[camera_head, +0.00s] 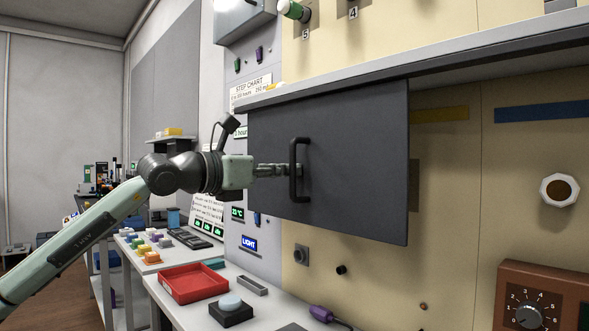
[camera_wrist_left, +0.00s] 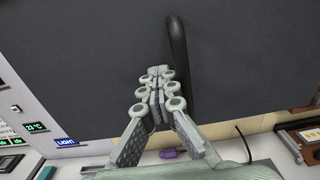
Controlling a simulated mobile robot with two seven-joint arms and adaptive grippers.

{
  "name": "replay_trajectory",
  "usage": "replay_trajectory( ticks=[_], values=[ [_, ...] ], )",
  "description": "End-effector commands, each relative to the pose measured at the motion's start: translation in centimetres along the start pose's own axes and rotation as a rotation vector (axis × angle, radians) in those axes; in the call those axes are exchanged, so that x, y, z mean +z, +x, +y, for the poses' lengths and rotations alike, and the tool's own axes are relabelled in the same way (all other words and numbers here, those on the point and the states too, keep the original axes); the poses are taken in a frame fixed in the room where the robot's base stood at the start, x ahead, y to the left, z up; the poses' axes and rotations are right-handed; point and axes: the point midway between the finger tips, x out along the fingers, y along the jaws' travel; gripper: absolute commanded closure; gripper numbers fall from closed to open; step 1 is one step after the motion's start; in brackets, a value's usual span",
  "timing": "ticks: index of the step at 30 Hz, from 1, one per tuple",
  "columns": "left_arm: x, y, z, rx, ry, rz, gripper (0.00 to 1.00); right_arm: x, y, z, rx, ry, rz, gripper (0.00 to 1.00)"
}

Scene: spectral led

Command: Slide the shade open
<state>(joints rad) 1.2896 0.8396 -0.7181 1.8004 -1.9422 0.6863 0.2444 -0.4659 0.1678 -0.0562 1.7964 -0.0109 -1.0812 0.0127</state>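The shade is a flat dark grey panel (camera_head: 350,150) below the grey shelf edge in the head view. It fills the upper part of the left wrist view (camera_wrist_left: 90,60). Its black upright bar handle (camera_head: 294,183) is near the panel's left part. The handle also shows in the left wrist view (camera_wrist_left: 178,48), just right of the fingertips. My left gripper (camera_head: 292,170) reaches in from the left, with its fingertips at the handle. In the left wrist view its fingers (camera_wrist_left: 158,78) are together, with no handle between them. Whether they touch the bar is unclear. My right gripper is not in view.
The grey shelf (camera_head: 440,62) runs above the panel. The beige wall (camera_head: 455,190) right of the panel carries a white knob (camera_head: 559,190) and a brown dial box (camera_head: 535,300). A red tray (camera_head: 193,283) and a round button (camera_head: 230,308) sit on the counter below.

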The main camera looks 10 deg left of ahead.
Motion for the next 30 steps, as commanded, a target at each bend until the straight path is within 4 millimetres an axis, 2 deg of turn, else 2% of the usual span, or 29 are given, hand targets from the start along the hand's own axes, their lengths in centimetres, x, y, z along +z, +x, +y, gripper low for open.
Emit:
replay_trajectory(
  ticks=[18,24,30],
  values=[
    [-0.2,0.0,-5.2,-0.005,0.002,-0.002,1.00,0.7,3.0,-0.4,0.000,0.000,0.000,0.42],
    [0.0,0.0,-6.1,-0.003,0.001,-0.002,1.00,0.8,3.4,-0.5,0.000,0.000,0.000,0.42],
    [0.0,0.0,-6.2,-0.002,0.000,-0.001,1.00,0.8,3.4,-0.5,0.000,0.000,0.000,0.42]
  ],
)
